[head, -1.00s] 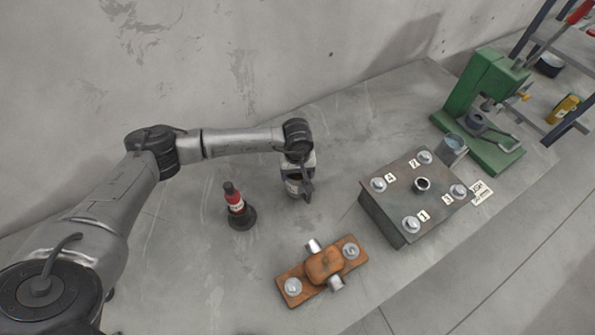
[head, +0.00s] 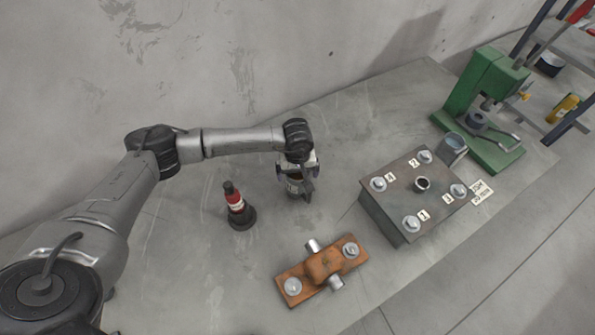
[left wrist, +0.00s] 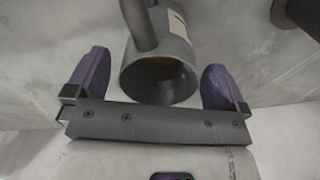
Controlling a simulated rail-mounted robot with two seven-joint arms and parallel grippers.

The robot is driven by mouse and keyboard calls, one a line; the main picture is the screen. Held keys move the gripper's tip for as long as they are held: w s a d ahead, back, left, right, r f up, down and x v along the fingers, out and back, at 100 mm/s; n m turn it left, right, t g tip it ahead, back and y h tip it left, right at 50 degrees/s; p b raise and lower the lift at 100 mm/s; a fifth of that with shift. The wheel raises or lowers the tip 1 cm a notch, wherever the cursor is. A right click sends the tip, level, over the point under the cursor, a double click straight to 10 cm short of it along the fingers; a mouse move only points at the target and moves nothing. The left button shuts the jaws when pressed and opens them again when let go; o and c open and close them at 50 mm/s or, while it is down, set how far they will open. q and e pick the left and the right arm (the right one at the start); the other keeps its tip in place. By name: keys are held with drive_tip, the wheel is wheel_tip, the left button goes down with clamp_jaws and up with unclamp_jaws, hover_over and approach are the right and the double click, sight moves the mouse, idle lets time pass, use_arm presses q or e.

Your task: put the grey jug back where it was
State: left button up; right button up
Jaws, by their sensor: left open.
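The grey jug (head: 294,188) stands on the grey bench, partly hidden under my left gripper (head: 298,172). In the left wrist view the jug (left wrist: 174,55) shows its open mouth towards the gripper, a handle on its left side and a pale label. An orange-yellow tint shows inside it. My left gripper (left wrist: 157,75) is open, with one purple finger on each side of the jug and a visible gap on both sides. My right gripper is not in view.
A red and black bottle-shaped object (head: 236,206) stands just left of the jug. An orange bearing block (head: 322,268) lies in front, a numbered steel block (head: 400,205) to the right. A metal cup (head: 453,147) and a green press (head: 476,95) are farther right.

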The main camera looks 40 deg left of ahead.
use_arm(q)
drive_tip(key=shift+r, duration=0.55)
wheel_tip(320, 180, up, 11)
drive_tip(key=b, duration=0.1)
idle(0.4)
